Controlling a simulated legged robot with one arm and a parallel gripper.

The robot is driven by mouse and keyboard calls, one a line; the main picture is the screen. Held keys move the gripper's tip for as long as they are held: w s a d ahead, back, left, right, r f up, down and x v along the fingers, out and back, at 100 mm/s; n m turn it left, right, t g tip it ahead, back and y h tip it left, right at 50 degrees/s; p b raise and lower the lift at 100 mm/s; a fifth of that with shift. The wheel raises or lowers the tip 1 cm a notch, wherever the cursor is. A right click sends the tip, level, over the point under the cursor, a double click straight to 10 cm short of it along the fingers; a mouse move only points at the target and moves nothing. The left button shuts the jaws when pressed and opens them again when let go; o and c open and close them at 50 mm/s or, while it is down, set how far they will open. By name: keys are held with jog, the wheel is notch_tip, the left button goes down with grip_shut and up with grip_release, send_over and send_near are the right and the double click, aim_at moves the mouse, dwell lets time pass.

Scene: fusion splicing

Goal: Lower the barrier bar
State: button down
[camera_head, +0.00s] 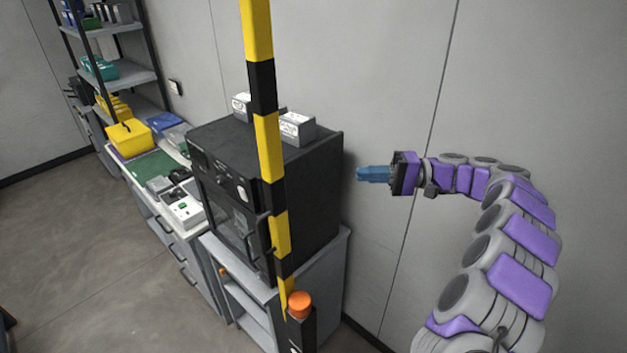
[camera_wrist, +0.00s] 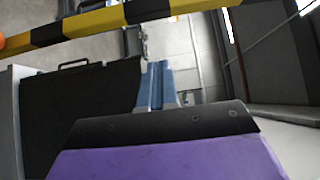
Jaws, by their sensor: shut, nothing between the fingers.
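The barrier bar (camera_head: 267,134) is striped yellow and black. It stands nearly upright in the head view, in front of the black machine, with its lower end beside a dark post (camera_head: 301,330) with an orange knob (camera_head: 300,304). My gripper (camera_head: 360,174) is shut and empty, to the right of the bar and apart from it, its blue fingers pointing left. In the wrist view the bar (camera_wrist: 100,24) crosses the top of the picture beyond the fingertips (camera_wrist: 156,64). The bar's top end is cut off in the head view.
A black machine (camera_head: 322,185) with grey boxes on top stands on a grey cabinet (camera_head: 330,275) behind the bar. A workbench (camera_head: 183,238) with tools and a yellow bin (camera_head: 130,138) lies left. A wall is behind my arm. The floor at left is clear.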

jog(key=s+a, duration=0.4)
jog(key=a, duration=1.2)
dwell(0.6)
jog(key=shift+d+f, duration=0.1)
jog(key=shift+d, duration=0.05)
